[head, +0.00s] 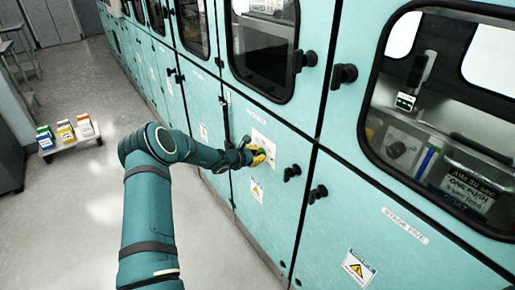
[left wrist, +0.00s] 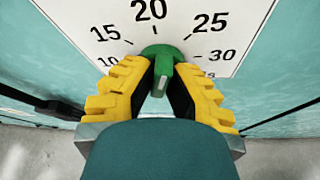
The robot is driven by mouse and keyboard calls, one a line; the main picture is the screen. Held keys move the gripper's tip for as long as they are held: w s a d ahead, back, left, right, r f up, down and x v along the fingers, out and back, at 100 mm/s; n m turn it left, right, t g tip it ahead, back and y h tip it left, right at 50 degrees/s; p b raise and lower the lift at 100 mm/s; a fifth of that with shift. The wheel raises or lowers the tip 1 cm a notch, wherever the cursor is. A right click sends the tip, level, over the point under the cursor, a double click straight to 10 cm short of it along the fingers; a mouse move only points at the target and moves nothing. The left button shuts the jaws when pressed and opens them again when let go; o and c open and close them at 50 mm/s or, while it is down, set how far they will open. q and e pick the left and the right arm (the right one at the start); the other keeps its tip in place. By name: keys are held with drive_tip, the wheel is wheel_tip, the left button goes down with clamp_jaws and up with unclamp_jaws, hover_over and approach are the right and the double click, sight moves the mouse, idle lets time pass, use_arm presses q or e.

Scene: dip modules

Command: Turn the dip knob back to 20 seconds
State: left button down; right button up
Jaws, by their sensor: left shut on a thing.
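The green dip knob (left wrist: 161,72) sits on a white dial plate (left wrist: 90,15) in the left wrist view. The plate is printed with 10, 15, 20, 25 and 30, with 20 at the top, above the knob. My left gripper (left wrist: 164,82), with yellow and black fingers, is shut on the knob's raised grip, one finger on each side. I cannot tell for certain which number the knob's pointer marks. In the head view my left gripper (head: 259,156) is at the plate (head: 264,143) on the teal cabinet front and hides the knob. My right gripper is not in view.
Black latches (head: 292,172) stick out of the teal panels right of the plate. A windowed cabinet marked STAGE FIVE (head: 404,225) stands at the right. A low cart (head: 70,144) with several coloured cartons stands on the left, with clear floor (head: 90,205) in front of it.

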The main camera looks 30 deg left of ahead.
use_arm(q)
drive_tip(key=shift+r+n+h+p, duration=0.2)
drive_tip(key=shift+n+h+p, duration=0.1)
drive_tip(key=shift+n+p, duration=0.3)
drive_tip(key=shift+f+n+g+h+p, duration=0.15)
drive_tip(key=shift+n+g+h+p, duration=0.3)
drive_tip(key=shift+p, duration=0.2)
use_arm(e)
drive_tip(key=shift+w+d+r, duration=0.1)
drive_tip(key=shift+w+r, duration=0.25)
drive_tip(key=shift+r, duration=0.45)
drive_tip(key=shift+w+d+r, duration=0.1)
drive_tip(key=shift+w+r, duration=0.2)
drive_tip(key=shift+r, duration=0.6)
use_arm(q)
drive_tip(key=c, duration=1)
unclamp_jaws()
drive_tip(key=shift+w+d, duration=0.1)
drive_tip(key=shift+n, duration=0.25)
drive_tip(key=v, duration=1.2)
